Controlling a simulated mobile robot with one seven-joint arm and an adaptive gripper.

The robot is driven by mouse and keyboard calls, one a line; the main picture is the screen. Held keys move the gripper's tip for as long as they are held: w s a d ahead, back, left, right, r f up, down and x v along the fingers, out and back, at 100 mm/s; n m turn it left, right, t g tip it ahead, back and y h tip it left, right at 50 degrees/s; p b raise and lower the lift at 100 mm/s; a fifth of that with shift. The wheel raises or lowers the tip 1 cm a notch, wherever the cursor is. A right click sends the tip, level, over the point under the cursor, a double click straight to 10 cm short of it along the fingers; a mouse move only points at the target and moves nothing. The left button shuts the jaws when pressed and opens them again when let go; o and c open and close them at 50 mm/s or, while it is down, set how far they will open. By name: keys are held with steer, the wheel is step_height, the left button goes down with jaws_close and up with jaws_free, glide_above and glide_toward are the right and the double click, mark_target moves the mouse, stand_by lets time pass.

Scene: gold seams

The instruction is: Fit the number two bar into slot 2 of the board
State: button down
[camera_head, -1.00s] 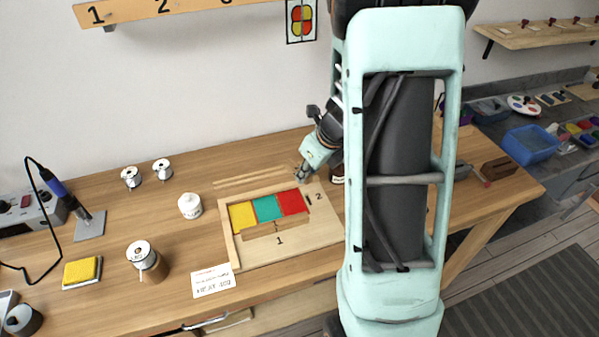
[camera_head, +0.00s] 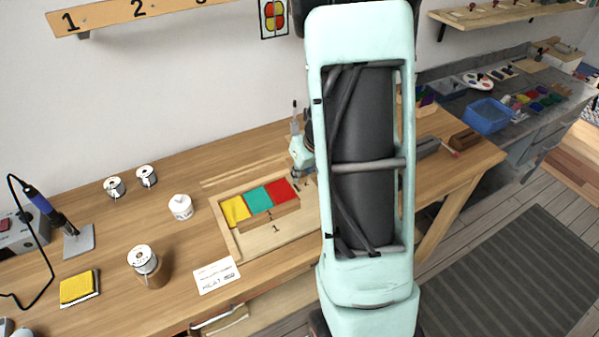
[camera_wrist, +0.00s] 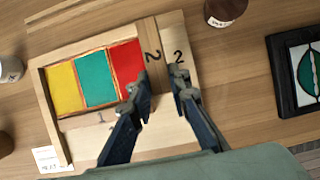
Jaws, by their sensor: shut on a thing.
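My gripper (camera_wrist: 158,83) is shut on the number two bar (camera_wrist: 150,45), a wooden strip marked 2, with one finger on each side of it. The bar runs along the right side of the red panel (camera_wrist: 126,65), over the board (camera_wrist: 178,25). A printed 2 on the board shows just right of the bar. I cannot tell whether the bar sits in slot 2 or is held just above it; it covers the slot. In the head view, my gripper (camera_head: 297,181) is at the board's right end, partly hidden by my arm, and the board (camera_head: 255,243) lies on the table.
Yellow (camera_head: 235,209) and teal (camera_head: 258,199) panels lie left of the red one. Thin wooden strips (camera_head: 235,174) lie behind the board. A white jar (camera_head: 181,207) and card (camera_head: 216,275) are left of it. A dark-framed glass piece (camera_wrist: 285,85) is to the right.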

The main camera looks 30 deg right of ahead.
mark_target(303, 182)
steer(key=shift+f+b, duration=2.05)
steer(key=shift+f+b, duration=0.3)
steer(key=shift+f, duration=0.55)
stand_by(1.8)
steer(key=c, duration=1.7)
jaws_free()
steer(key=shift+c, duration=0.2)
steer(key=shift+o, duration=0.3)
steer(key=o, duration=0.4)
steer(key=shift+o, duration=0.2)
steer(key=shift+r, duration=0.1)
steer(key=shift+r+p, duration=3.5)
steer(key=shift+p, duration=0.15)
